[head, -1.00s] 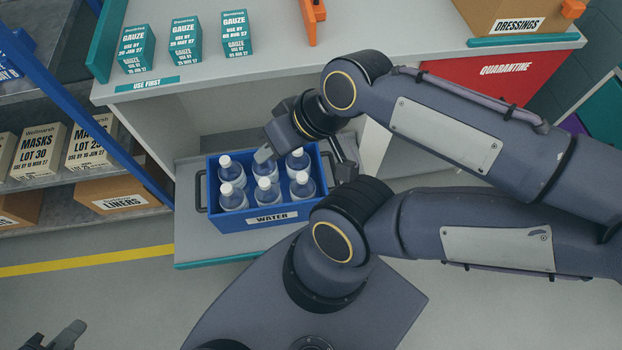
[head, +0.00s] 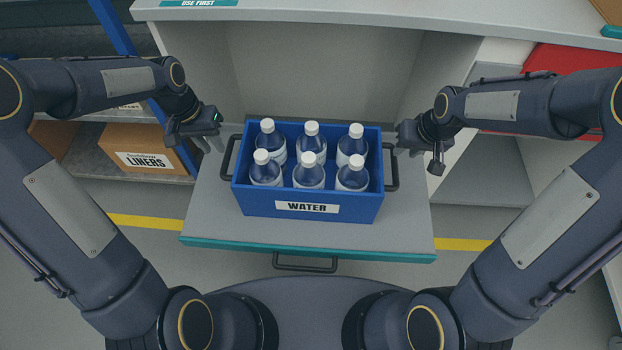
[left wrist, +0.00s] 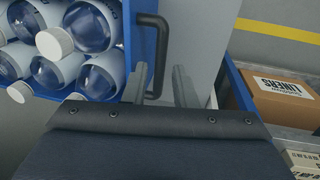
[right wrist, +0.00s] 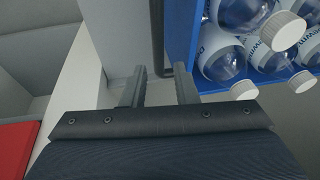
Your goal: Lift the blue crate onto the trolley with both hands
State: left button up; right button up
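The blue crate (head: 250,203), labelled WATER, sits level on a grey surface (head: 210,200) with a teal front edge. It holds several capped water bottles (head: 308,172) and has a dark handle at each end. My left gripper (head: 209,146) is open beside the left handle (head: 228,160); in the left wrist view this handle (left wrist: 152,50) lies between the lines of the fingers. My right gripper (head: 406,152) is open beside the right handle (head: 392,170); in the right wrist view this handle (right wrist: 157,40) shows just beyond and between the fingertips. I cannot make out a separate trolley.
A white counter (head: 400,14) overhangs behind the crate, with an open recess below. A LINERS carton (head: 140,158) stands on the left shelving beside a blue post (head: 118,35). A red panel (head: 570,65) is at right. A dark bar handle (head: 305,266) sits below the teal edge.

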aim_at(225, 162)
pick_arm(q)
jog(key=shift+w+d+f, duration=0.1)
jog(key=shift+w+f, duration=0.15)
jog(key=shift+f, duration=0.4)
pick_arm(e)
jog(key=shift+w+f, duration=0.2)
jog(key=shift+f, duration=0.4)
jog(key=shift+a, duration=0.1)
